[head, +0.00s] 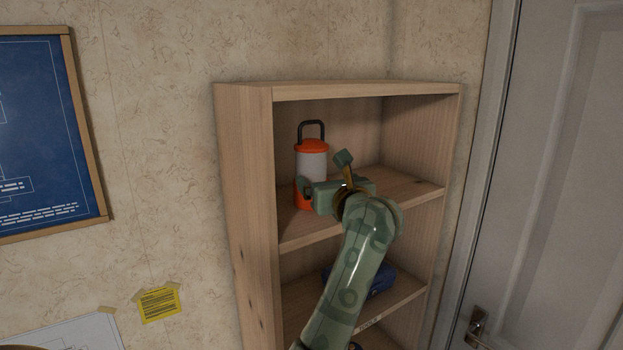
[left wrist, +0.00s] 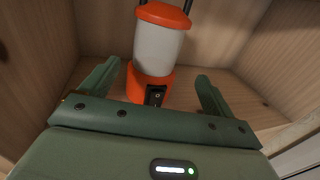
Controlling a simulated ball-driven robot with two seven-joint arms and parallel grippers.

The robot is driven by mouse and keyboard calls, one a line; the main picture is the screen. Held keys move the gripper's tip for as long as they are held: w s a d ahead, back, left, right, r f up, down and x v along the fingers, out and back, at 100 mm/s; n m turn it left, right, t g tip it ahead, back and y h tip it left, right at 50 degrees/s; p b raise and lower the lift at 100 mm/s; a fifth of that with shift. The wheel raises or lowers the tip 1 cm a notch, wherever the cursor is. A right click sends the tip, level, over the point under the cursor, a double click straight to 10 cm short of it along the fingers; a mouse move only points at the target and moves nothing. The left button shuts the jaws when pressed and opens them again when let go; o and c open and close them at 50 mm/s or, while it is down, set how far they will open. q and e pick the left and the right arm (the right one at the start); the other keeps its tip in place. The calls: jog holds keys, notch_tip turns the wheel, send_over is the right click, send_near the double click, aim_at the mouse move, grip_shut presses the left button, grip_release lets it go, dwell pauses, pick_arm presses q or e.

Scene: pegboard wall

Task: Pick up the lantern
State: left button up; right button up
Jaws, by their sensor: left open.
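The lantern (head: 312,160) has an orange top and base, a white middle and a black handle. It stands upright on the top shelf of the wooden shelf unit, towards its left side. It also shows in the left wrist view (left wrist: 157,52), straight ahead of my gripper. My left gripper (head: 312,193) is at the lantern's base in the head view and covers part of it. In the left wrist view the gripper's two fingers (left wrist: 157,85) are spread open, one on each side of the orange base. Whether they touch it I cannot tell. My right gripper is not in view.
The wooden shelf unit (head: 245,180) has side walls and a top board close around the arm. A dark blue item (head: 382,282) lies on the shelf below, partly hidden by my arm. A white door (head: 555,150) stands at the right. The top shelf is clear right of the lantern.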

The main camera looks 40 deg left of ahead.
aim_at(319, 173)
pick_arm(q)
jog(key=x, duration=0.3)
jog(key=shift+w+a+r+p, duration=0.1)
jog(key=shift+a+p, duration=0.05)
jog(key=shift+p, duration=0.15)
jog(key=shift+w+a, duration=0.1)
jog(key=shift+a, duration=0.2)
jog(key=p+x, duration=0.1)
jog(key=x, duration=0.1)
jog(key=p+x, duration=0.1)
jog(key=x, duration=0.1)
jog(key=shift+s+a, duration=0.15)
jog(key=shift+s, duration=0.15)
jog(key=shift+w+a, duration=0.2)
jog(key=shift+a, duration=0.15)
jog(key=shift+d, duration=0.2)
jog(key=shift+c, duration=1.2)
jog(key=c, duration=1.5)
